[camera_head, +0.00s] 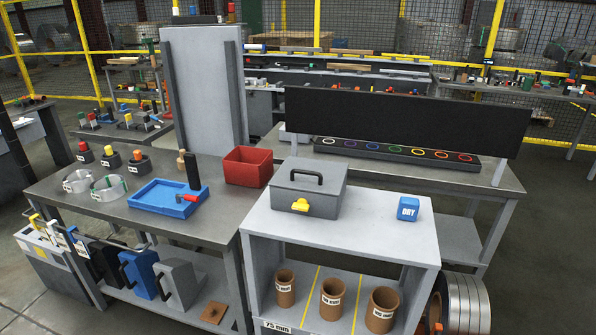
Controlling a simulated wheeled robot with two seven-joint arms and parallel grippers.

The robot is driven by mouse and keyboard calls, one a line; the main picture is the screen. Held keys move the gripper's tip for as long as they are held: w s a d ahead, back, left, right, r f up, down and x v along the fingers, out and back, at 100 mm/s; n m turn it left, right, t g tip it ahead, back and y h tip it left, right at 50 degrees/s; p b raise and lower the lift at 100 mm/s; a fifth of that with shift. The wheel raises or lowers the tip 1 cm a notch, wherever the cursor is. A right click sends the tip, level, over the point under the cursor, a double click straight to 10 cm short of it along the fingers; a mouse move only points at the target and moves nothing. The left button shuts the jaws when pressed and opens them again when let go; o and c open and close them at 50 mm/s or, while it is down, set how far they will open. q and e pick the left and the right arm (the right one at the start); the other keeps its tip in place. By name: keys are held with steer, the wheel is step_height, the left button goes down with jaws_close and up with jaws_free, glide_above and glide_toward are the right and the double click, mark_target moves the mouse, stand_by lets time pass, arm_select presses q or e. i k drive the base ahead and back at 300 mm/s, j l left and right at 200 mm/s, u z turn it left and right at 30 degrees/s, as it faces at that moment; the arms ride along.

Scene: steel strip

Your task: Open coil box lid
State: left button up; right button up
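A grey coil box (307,193) stands on the light grey top of a small shelf unit in the middle of the view. Its lid (310,174) is shut and carries a black handle (296,176) on top. A yellow latch (300,205) sits on the front face of the box, just below the lid edge. I cannot tell whether the latch is fastened. Neither of my grippers shows in this view.
A blue block marked DRY (408,209) sits right of the box. A red bin (248,167) and a blue tray (168,198) are on the table to the left. Brown cups (332,299) stand on the lower shelf (307,318). A black panel (400,121) rises behind.

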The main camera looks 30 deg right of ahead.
mark_target(311, 168)
steer(key=i+l, duration=0.15)
steer(key=l, duration=0.2)
steer(key=i+l, duration=0.15)
steer(key=l, duration=0.2)
steer(key=i+l, duration=0.15)
steer(key=l, duration=0.2)
